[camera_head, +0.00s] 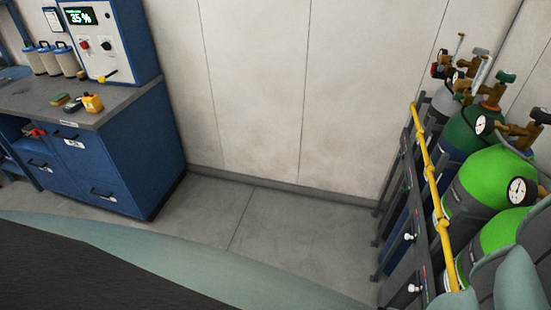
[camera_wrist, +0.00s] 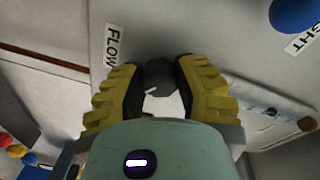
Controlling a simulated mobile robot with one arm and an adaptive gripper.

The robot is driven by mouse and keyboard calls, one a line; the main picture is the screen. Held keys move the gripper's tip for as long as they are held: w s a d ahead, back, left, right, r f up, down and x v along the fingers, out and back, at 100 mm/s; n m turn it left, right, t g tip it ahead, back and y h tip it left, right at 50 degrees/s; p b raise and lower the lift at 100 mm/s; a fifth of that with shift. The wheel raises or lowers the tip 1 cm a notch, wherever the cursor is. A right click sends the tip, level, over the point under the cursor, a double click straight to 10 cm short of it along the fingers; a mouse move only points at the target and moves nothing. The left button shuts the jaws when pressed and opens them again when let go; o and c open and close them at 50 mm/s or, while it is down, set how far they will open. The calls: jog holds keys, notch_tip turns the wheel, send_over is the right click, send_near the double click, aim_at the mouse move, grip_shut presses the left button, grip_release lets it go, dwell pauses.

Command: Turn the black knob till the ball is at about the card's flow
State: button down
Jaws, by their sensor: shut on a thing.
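In the wrist view, the two yellow ribbed fingers of my gripper (camera_wrist: 162,88) are closed around the sides of a small black knob (camera_wrist: 160,72). The knob sits on a pale panel (camera_wrist: 190,25) beside a white label reading "FLOW" (camera_wrist: 112,45). A pale long fitting (camera_wrist: 262,103) with a brass-coloured end lies to the right of the fingers. I cannot make out a ball or a flow reading in either view. No card with a legible flow value shows. My gripper is outside the head view.
In the head view, gas cylinders (camera_head: 475,195) with gauges stand at the right behind a yellow rail (camera_head: 433,190). A blue bench (camera_head: 145,150) at the left bears a control box (camera_head: 122,35) showing "35 %". The floor between is clear. A blue round part (camera_wrist: 293,12) shows in the wrist view.

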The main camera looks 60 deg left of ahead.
jog(key=shift+f+n, duration=0.1)
jog(key=shift+n, duration=0.6)
jog(key=c, duration=0.6)
grip_release()
jog(key=v, duration=1.2)
jog(key=shift+w, duration=0.1)
